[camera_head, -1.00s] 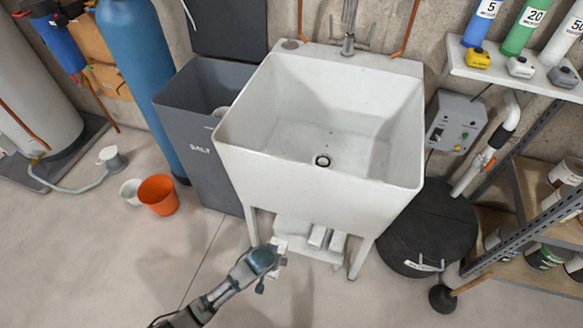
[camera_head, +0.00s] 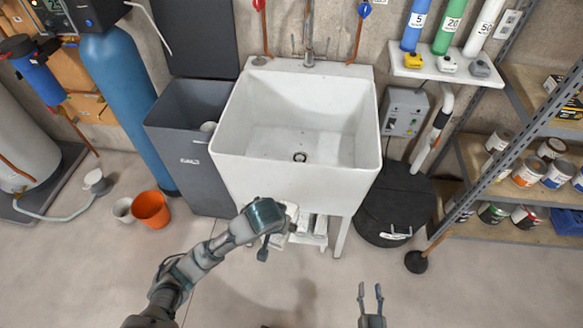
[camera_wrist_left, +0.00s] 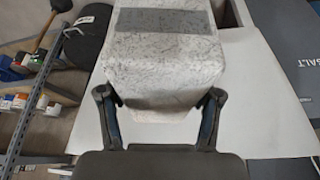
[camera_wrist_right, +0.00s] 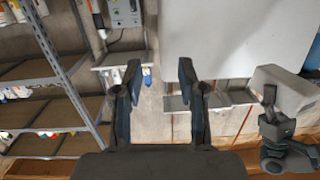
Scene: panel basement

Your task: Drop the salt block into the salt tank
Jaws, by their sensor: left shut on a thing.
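My left gripper (camera_head: 272,226) is shut on a white speckled salt block (camera_wrist_left: 165,70), held in front of the sink. A grey band crosses the block in the left wrist view, and it also shows in the right wrist view (camera_wrist_right: 288,86). In the head view my wrist hides much of it. The salt tank (camera_head: 190,170) is a tall dark grey bin marked SALT, left of the sink, with its top open. A pale round shape shows inside it. My right gripper (camera_head: 371,297) is open and empty, low in front of the sink.
The white sink (camera_head: 250,168) stands right beside the tank. More white blocks (camera_head: 320,226) lie under it. An orange bucket (camera_head: 151,209) and a blue cylinder (camera_head: 120,90) are left of the tank. A black round container (camera_head: 395,205) stands right. The front floor is clear.

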